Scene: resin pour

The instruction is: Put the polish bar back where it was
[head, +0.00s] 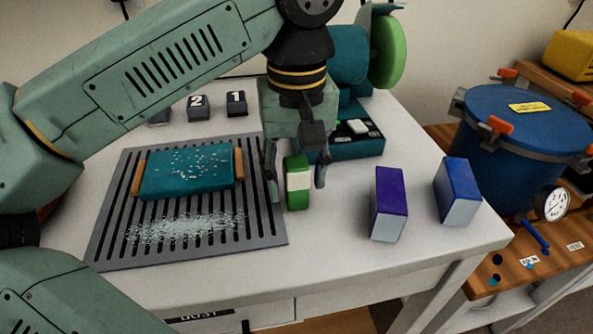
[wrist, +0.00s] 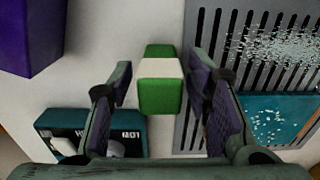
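A green bar with a white band (head: 297,183) stands on the white table just right of the grey slotted grate. My gripper (head: 296,188) points down over it, one finger on each side. In the wrist view the green bar (wrist: 160,98) lies between the open fingers (wrist: 159,80), with a visible gap on both sides. A purple bar (head: 388,204) and a blue bar (head: 457,191) stand farther right on the table. The purple bar (wrist: 30,35) also shows at the wrist view's upper left. The frames do not show which bar the task names.
The slotted grate (head: 270,228) holds a teal block and white crumbs. Blocks marked 2 (head: 198,106) and 1 (head: 236,103) stand behind it. A teal machine with a green wheel (head: 388,52) is behind my gripper. A blue lidded pot (head: 520,150) stands right, beyond the table edge.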

